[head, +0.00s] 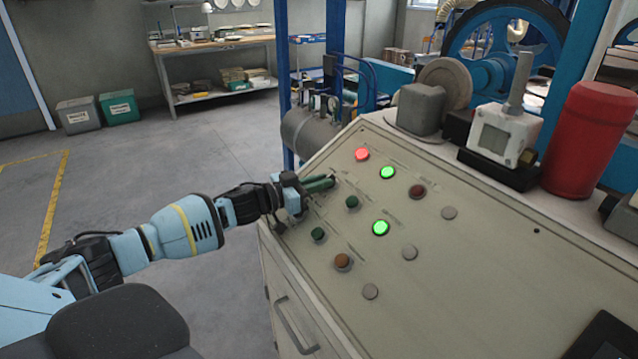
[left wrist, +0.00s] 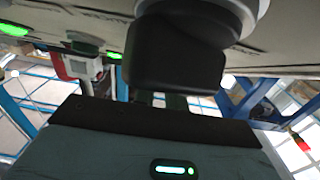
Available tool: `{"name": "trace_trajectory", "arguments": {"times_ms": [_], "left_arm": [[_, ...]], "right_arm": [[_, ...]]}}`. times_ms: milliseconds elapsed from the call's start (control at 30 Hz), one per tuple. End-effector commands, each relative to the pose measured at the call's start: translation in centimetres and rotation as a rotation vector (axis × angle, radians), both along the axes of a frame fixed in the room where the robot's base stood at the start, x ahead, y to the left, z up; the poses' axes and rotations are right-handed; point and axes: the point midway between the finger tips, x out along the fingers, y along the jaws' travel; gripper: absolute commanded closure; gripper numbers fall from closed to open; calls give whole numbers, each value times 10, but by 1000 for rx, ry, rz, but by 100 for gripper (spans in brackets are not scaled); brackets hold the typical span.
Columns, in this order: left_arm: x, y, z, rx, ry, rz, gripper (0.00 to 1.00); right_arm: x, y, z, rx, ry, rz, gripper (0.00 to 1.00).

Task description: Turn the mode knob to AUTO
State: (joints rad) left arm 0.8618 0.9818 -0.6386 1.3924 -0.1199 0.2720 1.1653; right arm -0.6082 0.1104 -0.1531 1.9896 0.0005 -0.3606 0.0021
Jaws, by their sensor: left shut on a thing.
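The sloped beige control panel (head: 470,235) fills the right of the head view. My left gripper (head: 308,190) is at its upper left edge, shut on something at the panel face. The gripper covers most of that spot in the head view. In the left wrist view a dark block on a round grey base (left wrist: 175,55) stands out from the panel close to my gripper; it appears to be the mode knob. Its pointing direction and the AUTO mark cannot be read. My right gripper is not in view.
Lit red (head: 361,154) and green (head: 381,228) lamps and several unlit buttons lie close beside the gripper. A red cylinder (head: 587,140) and a white gauge box (head: 503,134) stand behind the panel. The floor (head: 190,170) at left is open.

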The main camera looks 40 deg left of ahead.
Motion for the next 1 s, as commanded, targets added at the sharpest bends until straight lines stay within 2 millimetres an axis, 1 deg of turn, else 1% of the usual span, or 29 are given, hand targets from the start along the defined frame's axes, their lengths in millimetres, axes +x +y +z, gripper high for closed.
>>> {"name": "trace_trajectory", "arguments": {"times_ms": [33,267,500,700,900,1000], "left_arm": [[1,1,-3,12,-1,-16,100],[3,5,-4,86,-30,-150,100],[6,8,-5,181,-71,-332,100],[9,10,-5,253,-99,-466,100],[10,11,-3,305,-122,-565,100],[10,11,-2,323,-129,-600,100]], "right_arm": [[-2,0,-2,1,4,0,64],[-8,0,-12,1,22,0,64],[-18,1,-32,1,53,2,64],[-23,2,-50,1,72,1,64],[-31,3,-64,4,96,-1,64],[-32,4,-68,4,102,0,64]]}}
